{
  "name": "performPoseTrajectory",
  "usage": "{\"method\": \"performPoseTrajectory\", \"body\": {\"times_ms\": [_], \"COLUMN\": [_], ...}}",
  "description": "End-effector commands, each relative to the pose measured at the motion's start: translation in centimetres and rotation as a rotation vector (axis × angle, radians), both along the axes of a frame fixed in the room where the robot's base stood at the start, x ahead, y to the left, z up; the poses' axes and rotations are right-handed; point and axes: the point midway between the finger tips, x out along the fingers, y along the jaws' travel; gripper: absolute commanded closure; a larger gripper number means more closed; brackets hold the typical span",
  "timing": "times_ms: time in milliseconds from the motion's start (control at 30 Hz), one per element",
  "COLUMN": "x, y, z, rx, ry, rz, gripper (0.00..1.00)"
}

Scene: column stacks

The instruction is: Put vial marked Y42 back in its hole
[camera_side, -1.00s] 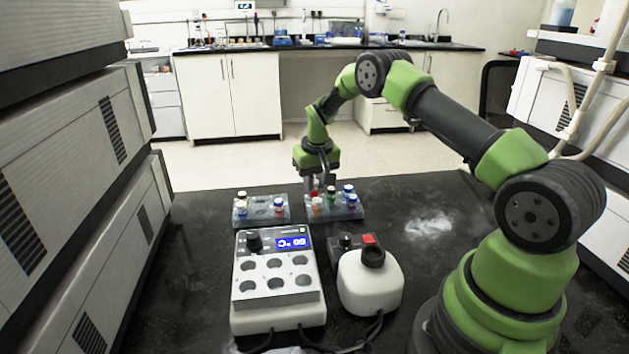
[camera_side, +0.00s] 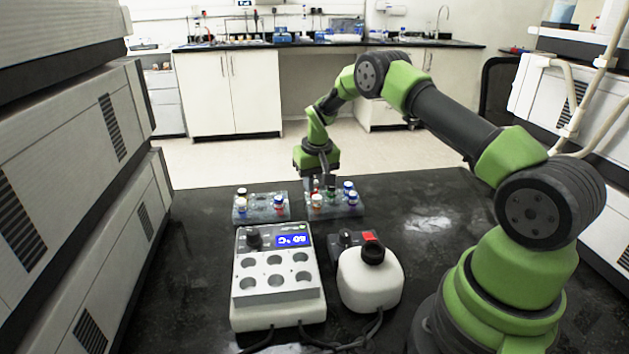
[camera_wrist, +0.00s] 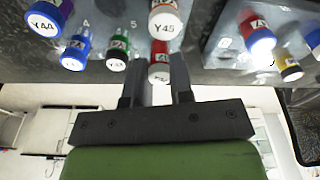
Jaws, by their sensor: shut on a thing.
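My gripper (camera_side: 317,183) is over the right-hand vial rack (camera_side: 345,210) at the back of the bench. In the wrist view my gripper (camera_wrist: 158,85) has its fingers shut around a red-capped vial (camera_wrist: 159,68). The label on this vial is too small to read, so I cannot tell its mark. Next to it stands the Y45 vial (camera_wrist: 163,25) with a pale cap. Blue-capped vials, one marked Y44 (camera_wrist: 45,20), and a green-capped vial (camera_wrist: 118,52) stand at the left of the wrist view. The held vial's lower end is hidden.
A second rack (camera_side: 248,214) with several vials stands to the left. Nearer the camera are a heater block with empty holes (camera_side: 276,300) and a white device with a dark top (camera_side: 368,285). Bare bench (camera_side: 430,225) lies to the right.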

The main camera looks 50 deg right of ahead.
Motion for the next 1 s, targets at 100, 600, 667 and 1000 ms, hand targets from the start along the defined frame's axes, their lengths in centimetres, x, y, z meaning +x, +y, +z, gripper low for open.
{"method": "performPoseTrajectory", "body": {"times_ms": [100,600,667,1000], "x": [0.0,0.0,0.0,0.0], "y": [0.0,0.0,0.0,0.0], "z": [-0.3,-1.1,-1.1,-1.1], "rx": [0.0,0.0,0.0,0.0], "ry": [0.001,-0.001,-0.001,0.0], "rz": [0.0,0.0,0.0,0.0], "gripper": [1.0,1.0,1.0,0.39]}}
